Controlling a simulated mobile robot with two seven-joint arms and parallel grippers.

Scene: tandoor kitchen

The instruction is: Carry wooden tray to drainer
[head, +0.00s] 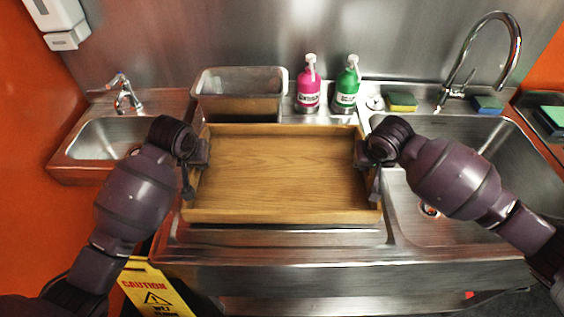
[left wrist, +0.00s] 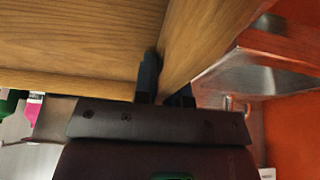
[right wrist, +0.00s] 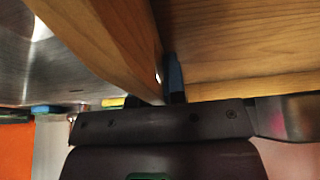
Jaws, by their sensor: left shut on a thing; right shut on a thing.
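The wooden tray (head: 280,175) is empty and looks level over the ribbed metal drainer (head: 280,236) beside the sink in the head view. I cannot tell whether it touches the drainer. My left gripper (head: 192,165) is shut on the tray's left side wall. In the left wrist view, the fingers (left wrist: 165,88) sit on either side of that wall, near a corner. My right gripper (head: 370,165) is shut on the tray's right side wall. In the right wrist view, one finger (right wrist: 175,80) shows inside the tray against the wall; the other is mostly hidden.
Behind the tray stand a metal bin (head: 240,95), a pink bottle (head: 308,88) and a green bottle (head: 346,88). Sponges (head: 402,101) lie by the tall tap (head: 490,50). A sink basin (head: 490,160) is right, a small basin (head: 100,138) left. A yellow caution sign (head: 155,290) stands below.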

